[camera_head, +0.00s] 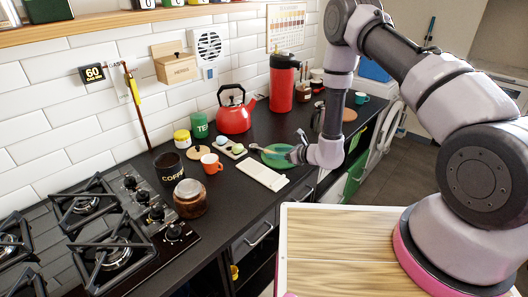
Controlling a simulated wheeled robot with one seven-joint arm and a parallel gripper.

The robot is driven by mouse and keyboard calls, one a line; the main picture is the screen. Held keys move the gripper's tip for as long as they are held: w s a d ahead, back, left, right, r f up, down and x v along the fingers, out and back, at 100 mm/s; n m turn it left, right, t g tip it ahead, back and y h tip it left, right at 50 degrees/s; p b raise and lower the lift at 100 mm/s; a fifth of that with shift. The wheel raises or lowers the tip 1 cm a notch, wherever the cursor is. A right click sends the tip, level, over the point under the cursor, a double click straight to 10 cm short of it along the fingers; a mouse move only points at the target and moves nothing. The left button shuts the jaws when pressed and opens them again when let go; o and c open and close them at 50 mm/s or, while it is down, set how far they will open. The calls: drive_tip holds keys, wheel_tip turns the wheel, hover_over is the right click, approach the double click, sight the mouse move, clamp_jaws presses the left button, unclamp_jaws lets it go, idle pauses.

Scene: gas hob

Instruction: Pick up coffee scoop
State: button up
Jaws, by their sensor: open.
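A small pale item with a thin handle, which looks like the coffee scoop (253,143), lies at the left edge of a green plate (279,162) on the black counter. It is too small to make out clearly. My gripper (293,153) is low over the right side of the plate, pointing left towards this item. The gripper is open, and I see nothing held in it. The fingers are small in view, so their exact gap from the item is hard to tell. A black coffee canister (170,169) stands further left, with a round wooden lid (200,152) nearby.
A white board (263,176) lies in front of the plate. An orange cup (211,163), a lidded jar (190,199) and a small tray (232,152) stand to the left. A red kettle (235,116) and red flask (282,85) stand behind. The gas hob (105,235) is at lower left.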

drive_tip(key=shift+x, duration=1)
clamp_jaws()
